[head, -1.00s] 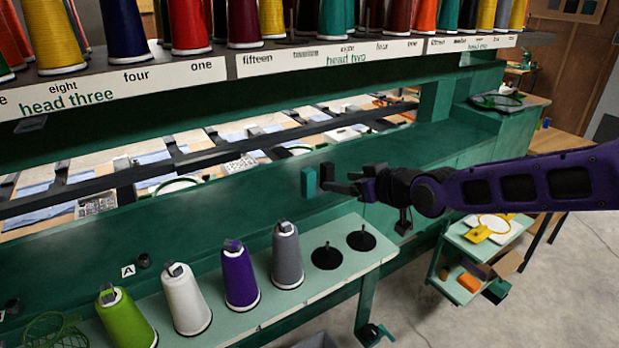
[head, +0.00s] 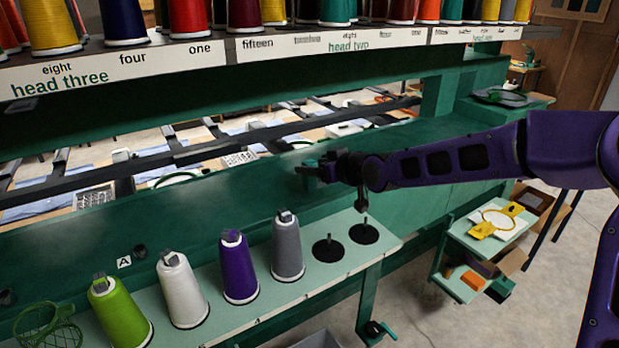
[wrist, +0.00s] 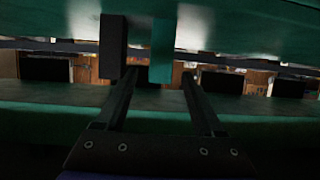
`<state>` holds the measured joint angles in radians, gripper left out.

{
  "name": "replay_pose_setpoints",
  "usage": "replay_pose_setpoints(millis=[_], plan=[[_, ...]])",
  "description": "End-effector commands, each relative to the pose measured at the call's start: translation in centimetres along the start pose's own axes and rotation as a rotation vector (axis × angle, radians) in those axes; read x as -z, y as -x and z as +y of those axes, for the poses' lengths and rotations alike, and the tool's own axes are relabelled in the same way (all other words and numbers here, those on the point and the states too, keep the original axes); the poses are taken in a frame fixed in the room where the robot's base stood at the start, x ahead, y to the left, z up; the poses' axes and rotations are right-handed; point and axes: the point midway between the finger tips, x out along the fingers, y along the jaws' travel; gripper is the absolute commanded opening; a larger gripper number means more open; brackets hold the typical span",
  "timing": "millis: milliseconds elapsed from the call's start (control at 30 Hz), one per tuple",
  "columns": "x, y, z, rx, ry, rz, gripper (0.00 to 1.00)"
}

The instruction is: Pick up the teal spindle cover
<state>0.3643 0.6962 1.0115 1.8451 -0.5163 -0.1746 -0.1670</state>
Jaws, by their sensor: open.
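A small teal block, which looks like the teal spindle cover (head: 308,170), shows at the end of my gripper, by the green machine front. In the wrist view the teal spindle cover (wrist: 162,50) is a narrow upright piece, seen in the gap between the fingertips and nearer the right one. My gripper (head: 324,168) is open; in the wrist view its fingers (wrist: 158,78) stand apart on either side. I cannot tell how deep the cover sits between them. A dark upright block (wrist: 113,46) shows at the left finger. The cover's lower part is hidden in the head view.
Below is a pale shelf (head: 220,325) with green, white, purple and grey cones (head: 287,248) and two bare black spindle discs (head: 329,249). A small cart (head: 480,250) stands at right. A green mesh basket (head: 48,328) is at lower left.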

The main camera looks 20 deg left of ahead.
Motion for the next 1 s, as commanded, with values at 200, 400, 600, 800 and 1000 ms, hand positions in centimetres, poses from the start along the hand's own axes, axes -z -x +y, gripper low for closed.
replay_pose_setpoints(millis=[200, 400, 600, 800, 1000], plan=[[0.0, -1.3, -0.1, 0.001, 0.000, 0.001, 0.70], [0.0, -4.0, -0.1, 0.003, -0.001, 0.002, 0.70], [0.0, -5.6, 0.0, 0.000, 0.000, 0.000, 0.70], [0.0, -5.6, 0.0, 0.000, 0.000, 0.000, 0.70], [0.0, -5.6, 0.0, 0.000, 0.000, 0.000, 0.39]])
